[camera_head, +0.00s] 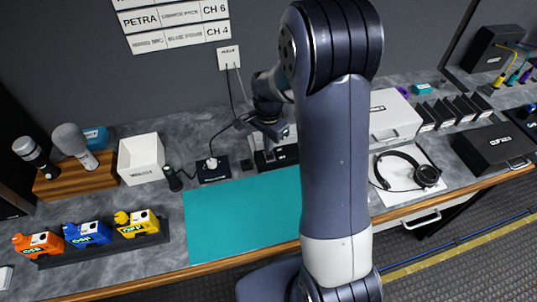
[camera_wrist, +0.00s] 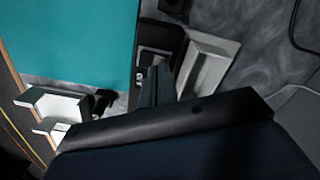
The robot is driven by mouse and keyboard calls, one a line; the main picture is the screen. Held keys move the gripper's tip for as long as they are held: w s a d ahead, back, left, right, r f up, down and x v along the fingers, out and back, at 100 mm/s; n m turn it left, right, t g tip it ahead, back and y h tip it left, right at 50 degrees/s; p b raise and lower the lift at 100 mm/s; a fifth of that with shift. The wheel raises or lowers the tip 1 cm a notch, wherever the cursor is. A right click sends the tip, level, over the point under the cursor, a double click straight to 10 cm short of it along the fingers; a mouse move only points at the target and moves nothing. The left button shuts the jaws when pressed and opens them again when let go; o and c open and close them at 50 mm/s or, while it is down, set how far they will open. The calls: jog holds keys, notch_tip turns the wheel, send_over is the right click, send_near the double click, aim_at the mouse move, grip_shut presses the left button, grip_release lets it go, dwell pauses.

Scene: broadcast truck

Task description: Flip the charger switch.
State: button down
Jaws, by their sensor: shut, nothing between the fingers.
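My gripper (camera_head: 270,127) is shut and empty. It hangs over a dark device (camera_head: 284,154) behind the teal mat, and my arm hides part of that area. I take this device for the charger, but its label is not readable. In the wrist view my gripper's fingers (camera_wrist: 155,87) are close to the dark device (camera_wrist: 158,36), which has small white marks. I cannot tell whether they touch it. The switch and its position cannot be made out.
The teal mat (camera_head: 235,218) is clear. A small black box (camera_head: 213,171) with a cable stands left of the device, beside a white bin (camera_head: 141,158). Headphones (camera_head: 408,171) and a light case (camera_head: 393,115) are right of my arm.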

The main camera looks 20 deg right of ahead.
jog(key=shift+f+b, duration=0.5)
jog(key=shift+f, duration=0.25)
jog(key=shift+r, duration=0.15)
jog(key=shift+r+p, duration=2.5)
jog(key=shift+r, duration=0.95)
jog(key=shift+f, duration=0.15)
notch_tip(320, 180, down, 7)
jog(key=b, duration=0.5)
jog(key=shift+r, duration=0.25)
